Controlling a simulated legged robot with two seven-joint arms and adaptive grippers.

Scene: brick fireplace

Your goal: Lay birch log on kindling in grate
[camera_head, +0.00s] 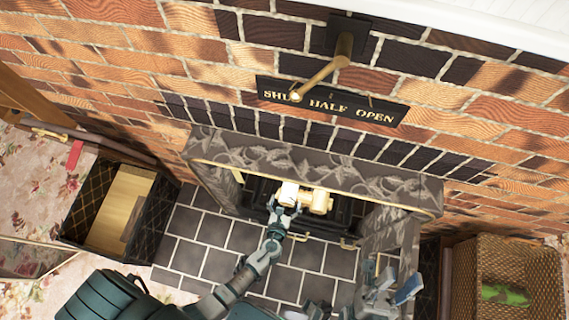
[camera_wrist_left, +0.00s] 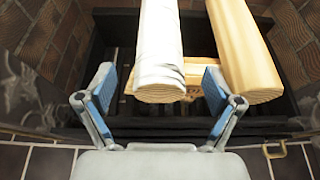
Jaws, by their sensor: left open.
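The white-barked birch log (camera_head: 289,191) lies in the fireplace opening; in the left wrist view its pale cut end (camera_wrist_left: 160,92) faces me. It rests over a crosswise piece of yellow wood (camera_wrist_left: 199,73) above the dark grate (camera_wrist_left: 118,112). Beside it on the right is a bare yellow log (camera_wrist_left: 246,52), also seen in the head view (camera_head: 320,201). My left gripper (camera_head: 284,208) is open at the log's near end; its blue-padded fingers (camera_wrist_left: 158,90) stand on either side with gaps. My right gripper (camera_head: 391,282) is open and empty at the lower right.
A dark box with boards (camera_head: 119,205) stands left of the tiled hearth (camera_head: 213,238). A wicker basket (camera_head: 515,268) with something green stands at the right. A brass lever (camera_head: 322,76) and a "SHUT HALF OPEN" plate (camera_head: 333,102) are on the brick wall above the stone surround (camera_head: 300,165).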

